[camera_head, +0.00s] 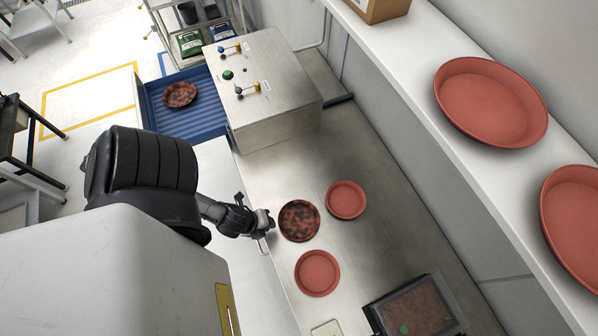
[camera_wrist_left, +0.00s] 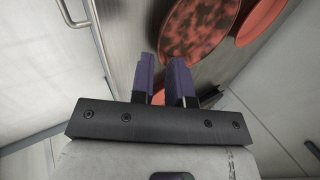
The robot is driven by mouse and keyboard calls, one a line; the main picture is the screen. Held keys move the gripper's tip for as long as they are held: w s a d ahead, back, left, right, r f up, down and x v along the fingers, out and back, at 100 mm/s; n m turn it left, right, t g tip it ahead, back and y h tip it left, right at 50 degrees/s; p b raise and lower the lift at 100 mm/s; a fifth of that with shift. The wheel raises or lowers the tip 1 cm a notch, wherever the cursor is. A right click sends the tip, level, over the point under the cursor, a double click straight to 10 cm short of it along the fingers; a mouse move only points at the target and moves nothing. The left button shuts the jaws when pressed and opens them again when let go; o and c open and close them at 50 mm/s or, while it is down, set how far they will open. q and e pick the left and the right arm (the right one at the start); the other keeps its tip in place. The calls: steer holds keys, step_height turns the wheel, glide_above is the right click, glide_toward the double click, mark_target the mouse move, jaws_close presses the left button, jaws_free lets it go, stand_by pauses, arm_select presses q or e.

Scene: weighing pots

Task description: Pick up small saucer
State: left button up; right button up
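Three small saucers lie on the steel worktop in the head view: a dark mottled saucer (camera_head: 299,220), a plain red saucer (camera_head: 345,199) behind it to the right, and another plain red saucer (camera_head: 317,272) in front. My left gripper (camera_head: 268,221) is just left of the mottled saucer, near the worktop's edge. In the left wrist view my left gripper (camera_wrist_left: 162,75) has its fingers apart with a narrow gap. The mottled saucer (camera_wrist_left: 198,30) is beyond the fingertips, up and right, and not between them. A plain red saucer (camera_wrist_left: 262,22) is partly cut off. My right gripper is out of view.
A steel box with valves (camera_head: 270,85) stands at the back, beside a blue tray (camera_head: 205,118) with another mottled saucer (camera_head: 180,95). A dark-framed device (camera_head: 415,308) is at the front right. Large red saucers (camera_head: 490,102) rest on the white shelf (camera_head: 430,110).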

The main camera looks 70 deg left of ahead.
mark_target(280, 225)
arm_select(q)
steer(key=shift+x, duration=3.15)
steer(key=shift+w+r, duration=0.1)
steer(key=shift+w, duration=0.1)
steer(key=shift+c, duration=0.2)
jaws_close()
